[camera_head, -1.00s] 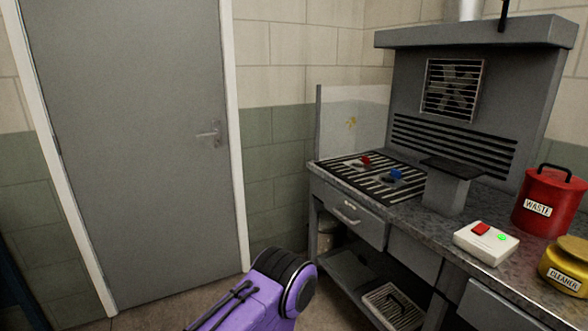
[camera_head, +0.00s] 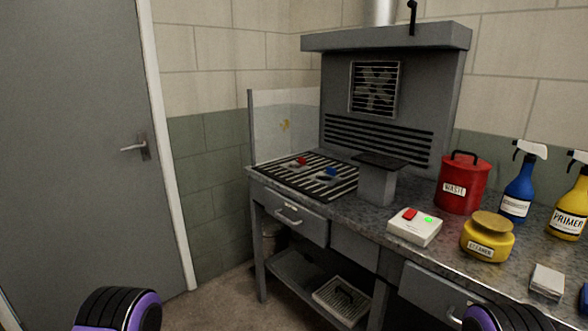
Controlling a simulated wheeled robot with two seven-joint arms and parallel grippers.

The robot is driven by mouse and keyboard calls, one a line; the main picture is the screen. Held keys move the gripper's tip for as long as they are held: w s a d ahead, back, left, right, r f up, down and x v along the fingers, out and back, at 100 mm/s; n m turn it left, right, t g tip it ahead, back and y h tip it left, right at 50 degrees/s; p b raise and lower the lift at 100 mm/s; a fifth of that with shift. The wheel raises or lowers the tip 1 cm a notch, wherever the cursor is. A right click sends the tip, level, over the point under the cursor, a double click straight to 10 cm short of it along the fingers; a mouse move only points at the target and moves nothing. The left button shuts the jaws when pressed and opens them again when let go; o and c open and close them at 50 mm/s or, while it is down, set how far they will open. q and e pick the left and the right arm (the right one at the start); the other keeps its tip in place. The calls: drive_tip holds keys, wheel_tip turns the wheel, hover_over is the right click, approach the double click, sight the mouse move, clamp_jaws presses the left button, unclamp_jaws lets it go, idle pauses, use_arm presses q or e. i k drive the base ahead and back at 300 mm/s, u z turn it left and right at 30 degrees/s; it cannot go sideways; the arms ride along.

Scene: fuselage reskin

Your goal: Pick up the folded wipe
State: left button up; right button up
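A small white folded stack (camera_head: 547,281), which looks like the folded wipe, lies on the metal bench at the lower right of the head view. It is near the bench's front edge, to the right of the yellow cleaner pot (camera_head: 487,238). Only purple and black links of my two arms show, at the lower left and lower right. Neither gripper's fingers are in view.
The bench (camera_head: 350,212) also holds a slatted grille with red and blue items, a white box (camera_head: 414,227) with a red switch, a red waste can (camera_head: 462,185), and blue (camera_head: 517,192) and yellow (camera_head: 570,205) spray bottles. A grey door (camera_head: 70,150) is at left.

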sight(549, 282)
drive_tip(key=k, duration=0.25)
drive_tip(key=z, duration=1.05)
drive_tip(key=i, duration=0.2)
drive_tip(key=z, duration=0.4)
